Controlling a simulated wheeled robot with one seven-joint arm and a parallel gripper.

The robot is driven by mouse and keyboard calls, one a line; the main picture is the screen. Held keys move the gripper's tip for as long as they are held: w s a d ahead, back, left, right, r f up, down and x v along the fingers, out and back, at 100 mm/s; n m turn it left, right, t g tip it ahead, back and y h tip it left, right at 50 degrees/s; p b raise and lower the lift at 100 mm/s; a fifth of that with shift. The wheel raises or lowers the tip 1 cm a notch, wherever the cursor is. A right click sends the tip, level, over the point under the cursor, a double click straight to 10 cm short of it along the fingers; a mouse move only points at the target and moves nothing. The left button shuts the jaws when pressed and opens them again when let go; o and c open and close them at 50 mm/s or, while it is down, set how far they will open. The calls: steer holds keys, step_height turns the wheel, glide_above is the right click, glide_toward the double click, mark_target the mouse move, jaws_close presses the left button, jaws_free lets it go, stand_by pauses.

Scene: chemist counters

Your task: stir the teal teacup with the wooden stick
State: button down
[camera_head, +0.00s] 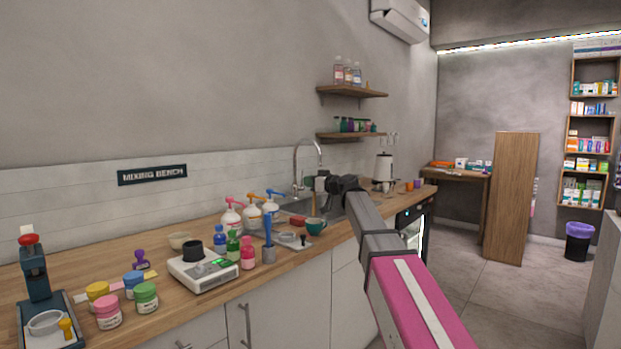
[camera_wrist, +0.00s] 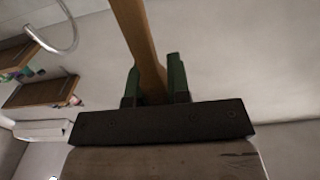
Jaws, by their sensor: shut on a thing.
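The teal teacup (camera_head: 316,226) stands upright on the wooden counter, near its front edge and in front of the sink. My gripper (camera_head: 321,184) is above the cup in the head view. In the wrist view my gripper (camera_wrist: 156,75) has its green fingers shut on the wooden stick (camera_wrist: 138,35), one finger on either side. In the head view the stick hangs down from the gripper towards the cup. I cannot tell whether its lower end is inside the cup. The cup's inside is hidden, and the wrist view does not show the cup.
Left of the cup are a grey tray (camera_head: 293,240), a grey pot with a blue handle (camera_head: 268,252) and pump bottles (camera_head: 232,220). A white scale (camera_head: 204,272) stands further left. The tap (camera_head: 297,165) rises behind.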

mark_target(315, 199)
steer(key=shift+f, duration=3.3)
steer(key=shift+s+d, duration=0.1)
